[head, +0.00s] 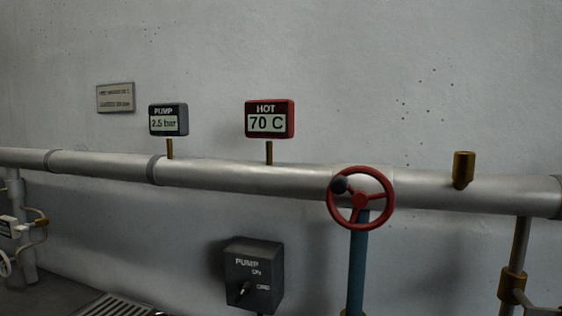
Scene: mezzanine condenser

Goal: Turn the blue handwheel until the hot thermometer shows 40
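The hot thermometer (269,120) is a red-framed display on a brass stem above the pipe, and it reads 70 C. No blue handwheel is in view. Neither of my grippers is in view.
A long grey pipe (240,177) runs along the wall. A pump gauge (168,120) reads 2.5 bar. A dark pump switch box (253,272) is below. A brass fitting (463,168) stands at right. A floor grate (115,305) lies at lower left.

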